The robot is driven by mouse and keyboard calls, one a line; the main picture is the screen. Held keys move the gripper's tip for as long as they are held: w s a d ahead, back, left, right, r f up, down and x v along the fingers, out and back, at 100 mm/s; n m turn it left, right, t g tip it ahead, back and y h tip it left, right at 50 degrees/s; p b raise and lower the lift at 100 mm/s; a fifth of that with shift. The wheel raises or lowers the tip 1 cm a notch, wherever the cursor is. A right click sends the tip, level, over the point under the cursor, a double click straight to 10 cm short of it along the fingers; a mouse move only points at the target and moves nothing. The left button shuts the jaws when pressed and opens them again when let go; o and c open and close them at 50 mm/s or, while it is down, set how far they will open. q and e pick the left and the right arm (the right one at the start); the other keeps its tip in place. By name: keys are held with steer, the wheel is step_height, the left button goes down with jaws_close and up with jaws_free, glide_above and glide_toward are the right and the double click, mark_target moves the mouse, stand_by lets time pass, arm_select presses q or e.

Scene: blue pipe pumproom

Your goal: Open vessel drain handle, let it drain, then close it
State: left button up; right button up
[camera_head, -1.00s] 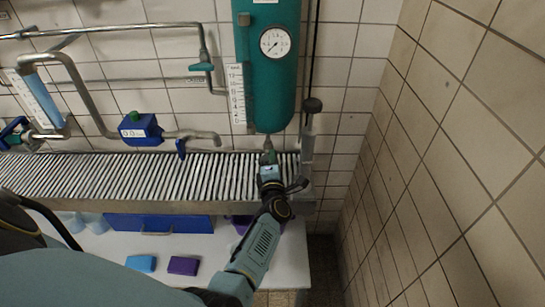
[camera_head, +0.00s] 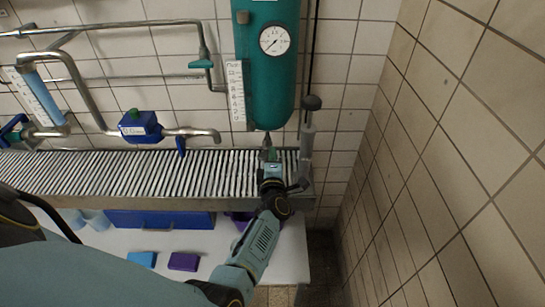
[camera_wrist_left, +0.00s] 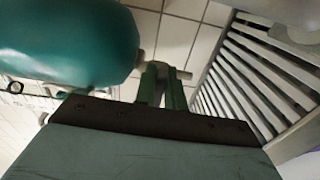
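The teal vessel (camera_head: 271,95) with a round gauge (camera_head: 274,39) hangs on the tiled wall. Its tapered bottom ends in a small drain outlet (camera_head: 267,140). My left gripper (camera_head: 269,156) is right under this outlet, over the slatted grating. In the left wrist view, the vessel (camera_wrist_left: 65,40) is at the upper left. The two green fingers (camera_wrist_left: 162,80) stand close together with a narrow gap. Their tips are at a small grey metal drain part (camera_wrist_left: 182,74). I cannot tell if they grip it. The drain handle is largely hidden. My right gripper is not in view.
The slatted grating (camera_head: 130,175) runs below the pipes; it also shows in the left wrist view (camera_wrist_left: 245,75). A blue meter (camera_head: 140,127) and spout are at left. A tiled wall (camera_head: 440,150) bounds the right.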

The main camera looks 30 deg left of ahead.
arm_select(q)
steer(key=o, duration=0.4)
steer(key=p+v, duration=0.4)
steer(key=v, duration=0.9)
steer(key=shift+s+p, duration=0.25)
steer(key=shift+p, duration=0.05)
steer(key=shift+f, duration=0.1)
